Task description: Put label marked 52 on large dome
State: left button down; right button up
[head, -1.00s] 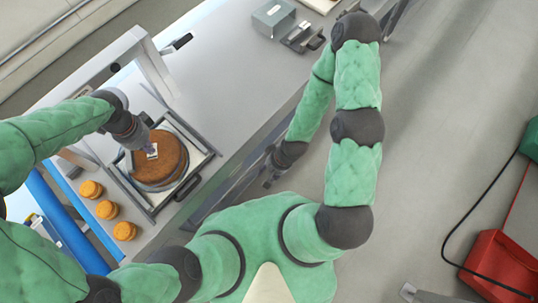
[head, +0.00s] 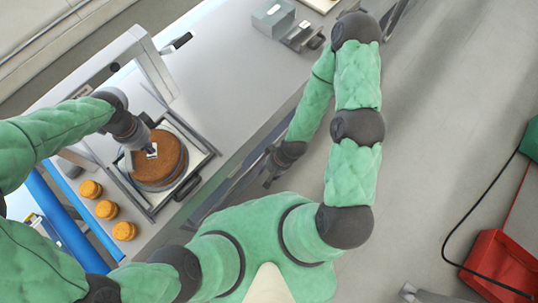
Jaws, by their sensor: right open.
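The large dome (head: 172,166) is a round brown piece in a dark ring, on a tray (head: 207,150) at the left of the bench. A small white label (head: 152,149) with a dark mark shows on the dome's top; its number is too small to read. My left gripper (head: 147,147) is right at the label, over the dome's upper left. Its fingers are largely hidden, so I cannot tell whether it grips the label. My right gripper (head: 268,180) is open and empty, hanging beside the bench's front edge, away from the dome.
Several small orange-brown rounds (head: 106,209) stand in a row left of the tray. A grey frame (head: 150,65) rises behind the tray. A grey box (head: 272,18) and a dark device (head: 301,37) sit at the far end. The bench middle (head: 235,75) is clear.

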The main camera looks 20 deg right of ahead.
dwell(0.3)
pick_arm(q)
notch_tip(320, 180, up, 8)
jog(key=p, duration=0.6)
jog(key=shift+p, duration=0.3)
jog(key=shift+s+f, duration=0.1)
dwell(0.7)
